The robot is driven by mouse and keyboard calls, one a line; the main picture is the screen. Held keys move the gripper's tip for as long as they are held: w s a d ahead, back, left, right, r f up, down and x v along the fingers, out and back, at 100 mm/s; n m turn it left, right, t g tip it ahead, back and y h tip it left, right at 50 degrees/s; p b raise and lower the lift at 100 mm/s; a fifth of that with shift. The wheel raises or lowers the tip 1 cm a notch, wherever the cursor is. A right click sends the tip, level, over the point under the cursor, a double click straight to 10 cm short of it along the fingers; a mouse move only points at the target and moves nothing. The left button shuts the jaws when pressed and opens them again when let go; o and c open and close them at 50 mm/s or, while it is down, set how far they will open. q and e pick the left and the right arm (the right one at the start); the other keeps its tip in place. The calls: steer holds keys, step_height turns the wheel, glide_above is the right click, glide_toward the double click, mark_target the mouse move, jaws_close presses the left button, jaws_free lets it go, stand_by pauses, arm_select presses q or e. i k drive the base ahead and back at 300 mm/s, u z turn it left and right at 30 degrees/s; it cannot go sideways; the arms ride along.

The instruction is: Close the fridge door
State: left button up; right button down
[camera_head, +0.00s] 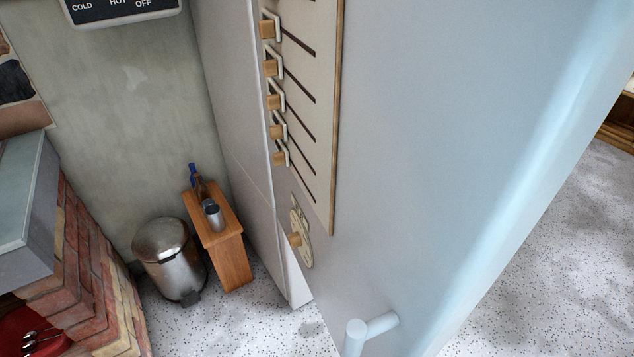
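A large pale blue-white panel, apparently the fridge door (430,130), fills the middle and right of the head view, very close to me. Its rounded right edge runs diagonally down to the bottom. A pale blue bar handle (372,330) stands out from its lower part, cut off by the bottom edge. To its left is a tall white front (235,110) with a horizontal seam. I cannot tell how far the door stands open, and the fridge interior does not show. Neither of my grippers is in view.
A cream board with wooden sliders (315,120) is on the pale surface. A metal pedal bin (170,260) and a small wooden stand (230,258) holding a cup are at left. A grey-topped brick plinth (85,270) is lower left. Speckled floor (550,260) is clear at right.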

mark_target(427, 141)
steer(key=z, duration=0.95)
steer(key=k, duration=1.1)
steer(key=u, duration=1.2)
